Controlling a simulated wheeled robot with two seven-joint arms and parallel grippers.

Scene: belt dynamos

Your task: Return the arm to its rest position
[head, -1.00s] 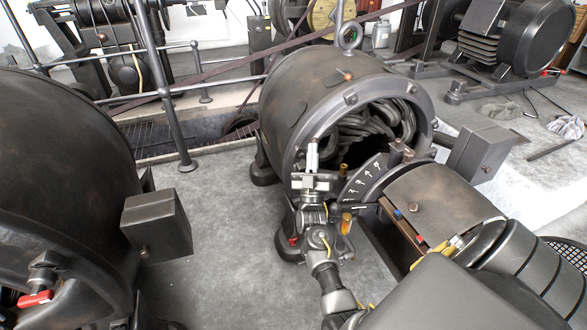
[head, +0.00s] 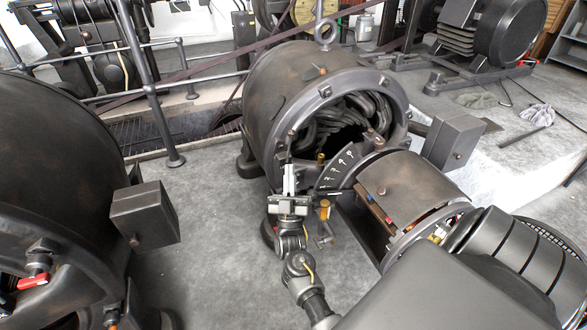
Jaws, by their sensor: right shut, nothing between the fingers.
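My right gripper (head: 289,180) is in front of the open end of the middle dynamo (head: 285,85), near the left end of its numbered scale plate (head: 338,166). Its fingers point up in the picture and are closed together with nothing between them. My right arm (head: 303,272) reaches up to it from the bottom of the picture. Coiled windings (head: 345,118) show inside the dynamo's opening. A small brass-coloured handle (head: 325,209) stands just right of the gripper; I cannot tell whether they touch. My left gripper is not in view.
A large dark dynamo (head: 55,170) with a box (head: 145,214) and a red lever (head: 33,281) fills the left side. A metal railing (head: 151,85) runs beside a floor pit behind. Another motor (head: 505,30) stands at the back right. The grey floor (head: 205,240) between the dynamos is clear.

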